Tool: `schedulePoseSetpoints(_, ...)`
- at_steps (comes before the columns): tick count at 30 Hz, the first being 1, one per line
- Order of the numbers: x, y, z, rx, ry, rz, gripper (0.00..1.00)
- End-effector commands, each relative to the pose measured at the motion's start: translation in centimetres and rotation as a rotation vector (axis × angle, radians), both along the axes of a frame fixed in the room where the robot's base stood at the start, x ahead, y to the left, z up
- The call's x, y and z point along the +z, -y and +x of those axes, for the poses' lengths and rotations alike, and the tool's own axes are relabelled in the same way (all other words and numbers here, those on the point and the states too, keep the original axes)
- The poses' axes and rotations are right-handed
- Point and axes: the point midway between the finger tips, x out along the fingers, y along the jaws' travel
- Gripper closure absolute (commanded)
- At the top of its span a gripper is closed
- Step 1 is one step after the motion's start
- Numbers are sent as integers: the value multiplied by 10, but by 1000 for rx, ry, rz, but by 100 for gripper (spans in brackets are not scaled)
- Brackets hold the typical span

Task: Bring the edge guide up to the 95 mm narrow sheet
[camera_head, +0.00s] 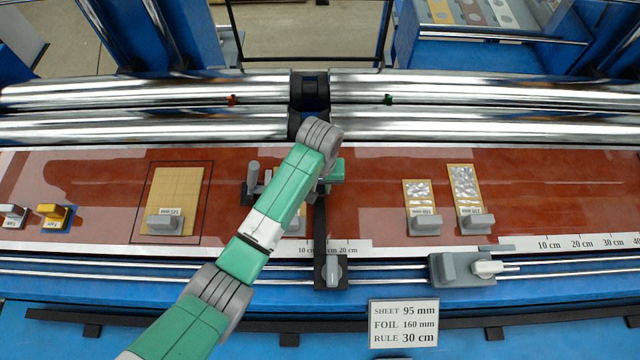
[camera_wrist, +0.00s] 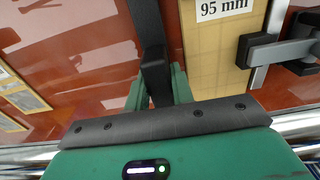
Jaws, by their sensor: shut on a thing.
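The edge guide (camera_head: 320,222) is a dark bar lying across the red-brown table, with a grey-knobbed carriage (camera_head: 332,271) on the front rail. My gripper (camera_head: 332,172) is shut on its dark upright grip (camera_wrist: 155,75). The bar also runs up the wrist view. The 95 mm narrow sheet (camera_wrist: 222,65) is tan with a white label. It lies just left of the bar in the head view, mostly hidden by my arm, and right of it in the wrist view. A narrow gap shows between bar and sheet edge.
A dark clamp-like fitting (camera_wrist: 275,50) stands over the sheet's other side. A 145 mm sheet (camera_head: 178,190) lies left; two foil-covered strips (camera_head: 420,195) (camera_head: 466,185) lie right. Another grey carriage (camera_head: 460,268) sits on the front rail. Steel rollers (camera_head: 480,90) span the back.

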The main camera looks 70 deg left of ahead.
Motion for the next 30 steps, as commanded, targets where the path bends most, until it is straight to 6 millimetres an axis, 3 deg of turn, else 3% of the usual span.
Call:
schedulePoseSetpoints(16, 0, -6, -15, -1, 0, 0, 100)
schedulePoseSetpoints(17, 0, -6, -15, -1, 0, -1, 74)
schedulePoseSetpoints(20, 0, -6, -15, -1, 0, 0, 55)
schedulePoseSetpoints(30, 8, -6, -15, -1, 1, 1, 55)
